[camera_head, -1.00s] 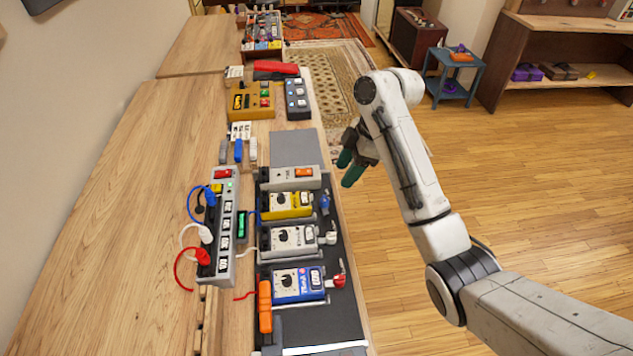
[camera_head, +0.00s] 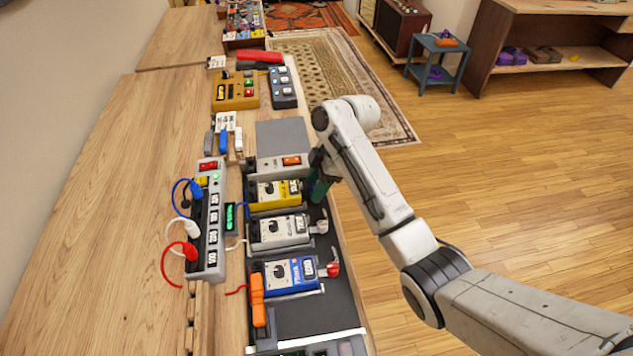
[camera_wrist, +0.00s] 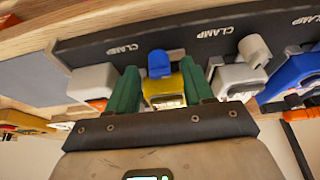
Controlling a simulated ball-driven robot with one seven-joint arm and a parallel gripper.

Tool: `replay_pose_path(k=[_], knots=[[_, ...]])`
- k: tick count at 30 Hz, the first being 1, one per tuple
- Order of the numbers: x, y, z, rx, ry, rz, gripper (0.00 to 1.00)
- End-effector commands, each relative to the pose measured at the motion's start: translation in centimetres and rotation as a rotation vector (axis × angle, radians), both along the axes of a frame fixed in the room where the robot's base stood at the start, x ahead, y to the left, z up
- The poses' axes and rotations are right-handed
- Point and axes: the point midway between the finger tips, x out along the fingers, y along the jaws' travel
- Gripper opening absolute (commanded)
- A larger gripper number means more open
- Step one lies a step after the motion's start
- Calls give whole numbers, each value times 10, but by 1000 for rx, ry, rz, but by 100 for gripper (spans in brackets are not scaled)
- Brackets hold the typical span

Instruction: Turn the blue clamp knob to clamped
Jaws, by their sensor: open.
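The blue clamp knob (camera_wrist: 158,66) shows in the wrist view at the front of the yellow pedal (camera_wrist: 165,88). My gripper (camera_wrist: 160,75) is open, with one green finger on each side of the knob and gaps between. I cannot tell how far the fingers reach past the knob. In the head view my gripper (camera_head: 319,176) is at the right end of the yellow pedal (camera_head: 274,192) and hides the blue knob. "CLAMP" labels show on the dark board edge (camera_wrist: 150,48) in the wrist view.
A white pedal with a white knob (camera_head: 319,226) and a blue pedal with a red knob (camera_head: 332,268) sit in the rows nearer me. A grey box with an orange switch (camera_head: 291,160) is just beyond. A power strip (camera_head: 211,225) stands left. Open floor lies right.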

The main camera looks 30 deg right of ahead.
Motion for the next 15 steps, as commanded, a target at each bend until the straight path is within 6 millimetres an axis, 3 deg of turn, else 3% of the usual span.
replay_pose_path(k=[7, 15], knots=[[0, 0, -1, 0, 0, 0, 52], [0, 0, -1, 0, 0, 0, 27]])
